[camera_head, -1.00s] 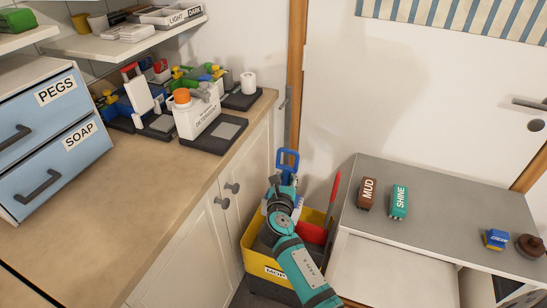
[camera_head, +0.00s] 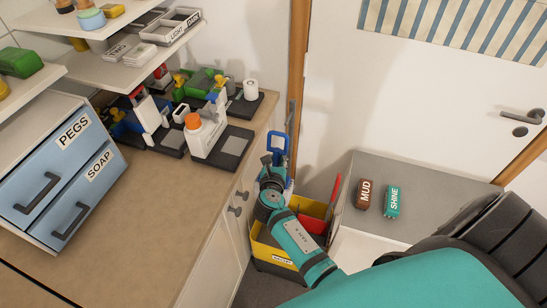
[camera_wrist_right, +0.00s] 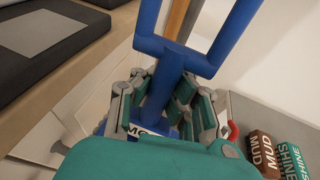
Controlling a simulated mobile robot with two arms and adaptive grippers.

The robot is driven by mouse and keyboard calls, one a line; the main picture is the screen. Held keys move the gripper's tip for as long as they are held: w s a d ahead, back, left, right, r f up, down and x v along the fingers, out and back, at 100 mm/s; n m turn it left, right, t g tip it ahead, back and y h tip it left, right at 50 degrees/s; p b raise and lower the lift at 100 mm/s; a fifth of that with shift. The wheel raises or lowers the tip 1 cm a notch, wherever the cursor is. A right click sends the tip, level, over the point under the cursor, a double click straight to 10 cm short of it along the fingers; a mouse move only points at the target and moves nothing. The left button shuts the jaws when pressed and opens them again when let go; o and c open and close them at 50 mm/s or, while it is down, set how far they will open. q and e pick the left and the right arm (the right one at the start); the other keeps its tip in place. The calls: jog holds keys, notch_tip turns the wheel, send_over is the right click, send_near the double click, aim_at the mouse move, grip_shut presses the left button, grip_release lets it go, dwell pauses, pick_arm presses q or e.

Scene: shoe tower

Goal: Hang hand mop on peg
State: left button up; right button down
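My right gripper (camera_head: 272,161) is at the handle's neck, just below the loop. In the right wrist view, its fingers (camera_wrist_right: 165,100) lie on both sides of the blue shaft (camera_wrist_right: 163,85), close against it, and look shut on it. I see no peg in these views. My left gripper is not in view.
A red-handled tool (camera_head: 334,190) leans in the bin. The wooden counter (camera_head: 170,215) with a white detergent bottle (camera_head: 205,135) is to the left. A grey bench top (camera_head: 420,220) with MUD (camera_head: 364,194) and SHINE (camera_head: 392,201) items is to the right. A white door stands behind.

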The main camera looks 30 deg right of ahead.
jog(key=w+d+f+b, duration=0.1)
jog(key=w+d+b, duration=0.2)
jog(key=w+d, duration=0.3)
jog(key=shift+d+f, duration=0.2)
jog(key=shift+d, duration=0.25)
dwell(0.6)
jog(key=shift+f, duration=0.1)
dwell(0.6)
